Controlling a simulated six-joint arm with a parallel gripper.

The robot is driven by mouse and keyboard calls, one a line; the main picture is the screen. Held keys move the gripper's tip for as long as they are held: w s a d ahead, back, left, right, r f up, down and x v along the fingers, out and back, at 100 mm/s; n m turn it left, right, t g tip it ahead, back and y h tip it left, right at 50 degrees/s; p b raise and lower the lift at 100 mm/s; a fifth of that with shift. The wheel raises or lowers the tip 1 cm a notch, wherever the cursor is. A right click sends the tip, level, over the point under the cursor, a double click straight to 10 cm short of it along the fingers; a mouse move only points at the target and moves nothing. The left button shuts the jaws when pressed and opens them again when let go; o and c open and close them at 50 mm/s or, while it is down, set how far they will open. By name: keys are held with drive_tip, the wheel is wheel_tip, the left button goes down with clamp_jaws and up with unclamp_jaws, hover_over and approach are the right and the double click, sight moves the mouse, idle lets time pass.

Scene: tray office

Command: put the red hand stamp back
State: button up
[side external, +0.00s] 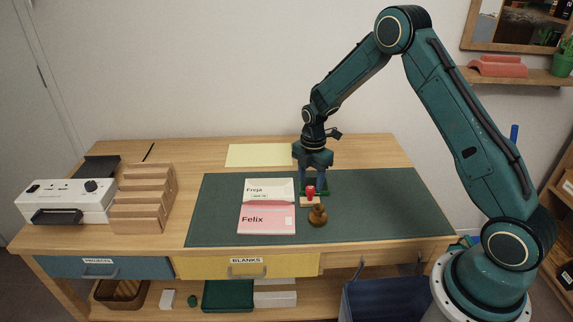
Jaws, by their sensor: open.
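The red hand stamp (310,191) stands on the dark green desk mat (400,205), right of the pink and white papers. A small pale block or base shows under its red knob; I cannot tell whether this is part of the stamp. My gripper (314,186) points down just behind the stamp, fingers apart, with nothing seen between them. A green strip shows low by the fingertips, partly hidden; I cannot tell what it is. Whether the fingers touch the stamp is unclear.
A brown round-knobbed object (318,216) stands close in front of the stamp. A pink "Felix" paper (266,221) and a white "Freja" paper (262,190) lie left. A wooden stepped rack (145,200) and white machine (62,200) stand far left. The mat's right side is clear.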

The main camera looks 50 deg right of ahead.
wheel_tip(320, 180, up, 6)
drive_tip(key=shift+f, duration=0.1)
drive_tip(key=shift+r, duration=0.45)
idle(0.3)
wheel_tip(320, 180, up, 10)
drive_tip(key=m+t, duration=0.1)
drive_tip(key=m, duration=0.3)
hover_over(310, 188)
drive_tip(key=s+a, duration=0.3)
drive_tip(key=s, duration=0.1)
drive_tip(key=s+a+r+m+t, duration=0.2)
drive_tip(key=s+a+r+m, duration=0.15)
drive_tip(key=s+r, duration=0.45)
drive_tip(key=s+a+r+m+t, duration=0.1)
drive_tip(key=s+a+r+m, duration=0.1)
drive_tip(key=s+m, duration=0.3)
drive_tip(key=s+a+r+m+t, duration=0.1)
drive_tip(key=s+m, duration=0.4)
drive_tip(key=s, duration=0.8)
drive_tip(key=shift+a+r+t, duration=0.3)
drive_tip(key=shift+a+r, duration=0.1)
drive_tip(key=shift+a, duration=0.15)
